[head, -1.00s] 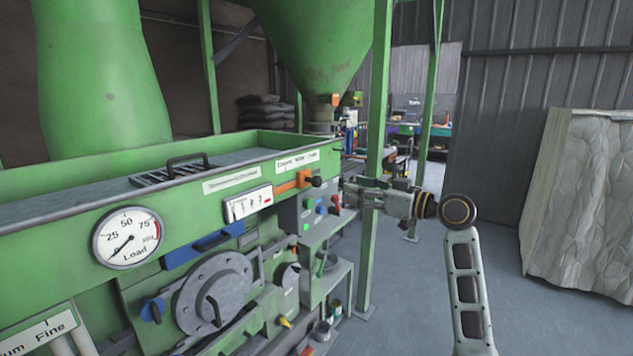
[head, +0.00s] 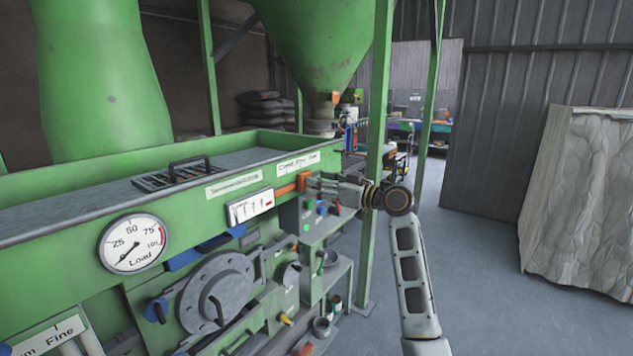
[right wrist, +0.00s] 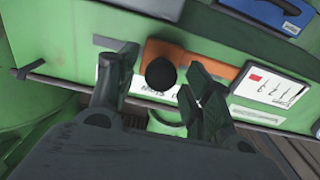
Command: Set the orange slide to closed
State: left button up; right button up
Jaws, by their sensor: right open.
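The orange slide (head: 287,189) is a flat bar on the green machine's front, below a white label plate. In the right wrist view the orange slide (right wrist: 205,63) carries a round black knob (right wrist: 161,73) at its left end. My right gripper (head: 312,184) is at the slide's right end and covers the knob in the head view. In the right wrist view my right gripper (right wrist: 158,78) is open, with the knob showing between its fingertips. I cannot tell whether a finger touches it. My left gripper is not in view.
A white indicator plate (head: 250,206) sits beside the slide. A blue handle (head: 186,259) and a round grey cover (head: 217,292) are lower on the machine. A green post (head: 376,130) stands close behind my right arm. Open floor (head: 480,260) lies to the right.

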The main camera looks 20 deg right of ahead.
jog(key=shift+x, duration=0.8)
jog(key=c, duration=0.5)
grip_shut()
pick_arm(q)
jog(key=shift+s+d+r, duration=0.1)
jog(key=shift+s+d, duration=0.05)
